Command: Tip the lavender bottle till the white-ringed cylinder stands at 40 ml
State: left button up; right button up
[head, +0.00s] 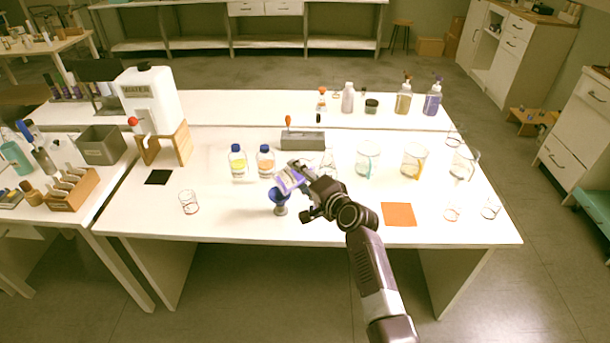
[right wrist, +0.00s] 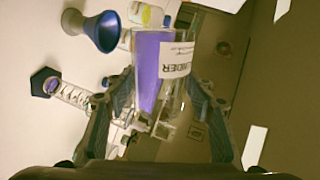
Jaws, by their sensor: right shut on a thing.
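My right gripper (head: 312,183) is shut on the lavender bottle (head: 291,180). The bottle is held tilted above the table, close to the blue funnel (head: 278,194). In the right wrist view the bottle (right wrist: 150,68) is between the fingers, with purple liquid along one side and a partly visible label. The blue funnel (right wrist: 98,31) is apart from it there. A clear graduated cylinder (right wrist: 78,96) with a dark blue base shows at left. Its white ring and level are too small to read, and I cannot tell whether liquid is flowing. My left gripper is out of view.
Two blue-capped bottles (head: 238,163) (head: 266,161) stand behind the funnel. Clear beakers (head: 366,161) (head: 414,161) stand to the right. A grey block (head: 303,141) is behind my gripper. An orange mat (head: 399,215) lies at front right; the front left is mostly clear.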

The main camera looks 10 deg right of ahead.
jog(key=shift+r, duration=0.25)
jog(key=shift+d+f+m+p, duration=0.1)
jog(key=shift+f+m+p, duration=0.05)
jog(key=shift+m+p, duration=0.4)
dwell(2.0)
jog(key=shift+f+n, duration=0.3)
jog(key=shift+n, duration=0.05)
jog(key=shift+a+f+n+b, duration=0.25)
jog(key=shift+n+b, duration=0.1)
jog(key=shift+n, duration=0.35)
jog(key=shift+r, duration=0.1)
